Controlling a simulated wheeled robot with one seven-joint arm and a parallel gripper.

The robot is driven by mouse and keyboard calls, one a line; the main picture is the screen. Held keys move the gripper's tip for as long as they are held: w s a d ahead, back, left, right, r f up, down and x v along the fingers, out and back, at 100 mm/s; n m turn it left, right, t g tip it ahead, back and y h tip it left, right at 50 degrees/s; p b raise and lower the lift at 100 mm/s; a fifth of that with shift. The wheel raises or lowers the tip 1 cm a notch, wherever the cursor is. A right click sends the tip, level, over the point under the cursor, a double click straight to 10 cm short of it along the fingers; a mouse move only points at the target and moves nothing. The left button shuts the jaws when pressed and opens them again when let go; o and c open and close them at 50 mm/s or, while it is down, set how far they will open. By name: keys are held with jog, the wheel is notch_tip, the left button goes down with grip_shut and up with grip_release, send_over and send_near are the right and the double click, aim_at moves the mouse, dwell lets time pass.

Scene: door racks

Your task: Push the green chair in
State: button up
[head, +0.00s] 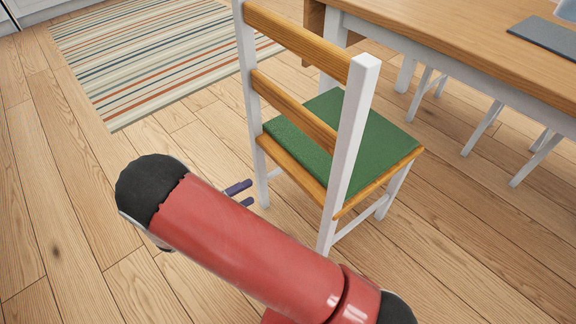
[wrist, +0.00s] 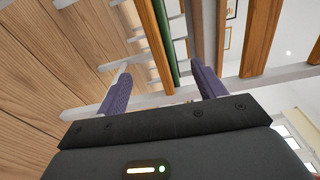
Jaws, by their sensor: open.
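The green chair (head: 330,130) stands beside the wooden table (head: 450,45), its slatted back towards me. It has a green seat, wooden slats and white posts and legs. The front of its seat is near the table's edge. My gripper (head: 241,194) is open, low down by the chair's left back leg, partly hidden behind my red arm. In the wrist view my gripper (wrist: 160,88) has its two purple fingers spread, with the chair's white frame and the green seat edge (wrist: 165,45) beyond them. I cannot tell whether the fingers touch the chair.
A striped rug (head: 165,55) lies on the floor at the upper left. White legs of other seats (head: 483,128) show under the table. A grey mat (head: 548,38) lies on the tabletop.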

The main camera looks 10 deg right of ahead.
aim_at(286, 170)
jog(key=shift+n+t, duration=0.4)
jog(key=shift+n, duration=0.1)
jog(key=x, duration=1.5)
jog(key=shift+w+d+f+p, duration=0.3)
jog(key=shift+f+p, duration=0.05)
grip_shut()
